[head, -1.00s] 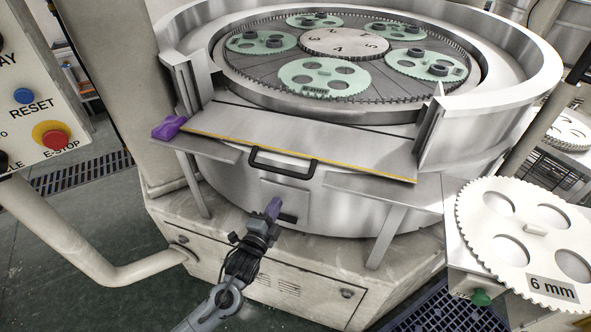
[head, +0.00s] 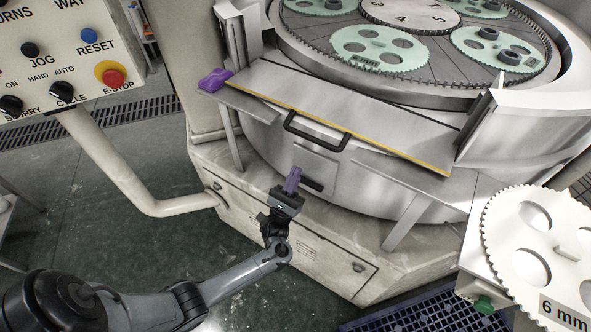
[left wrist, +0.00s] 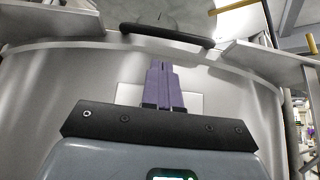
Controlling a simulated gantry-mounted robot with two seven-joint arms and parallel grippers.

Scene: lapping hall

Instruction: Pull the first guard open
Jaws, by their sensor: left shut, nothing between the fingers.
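The guard (head: 345,103) is a flat grey metal panel with a yellow front edge, across the front opening of the round lapping machine. Its black bar handle (head: 316,134) sits at the front edge; it also shows at the top of the left wrist view (left wrist: 167,35). My left gripper (head: 293,177) is shut and empty, its purple fingers below the handle and apart from it. In the left wrist view its fingers (left wrist: 163,82) point up toward the handle, in front of the machine's drum wall. My right gripper is not in view.
A purple block (head: 214,80) sits at the guard's left end. Metal ledges (head: 409,181) flank the front. A control panel (head: 62,52) with an E-stop (head: 112,75) stands at left. A white toothed disc marked 6 mm (head: 543,225) is at right. Green carriers (head: 380,48) lie inside the machine.

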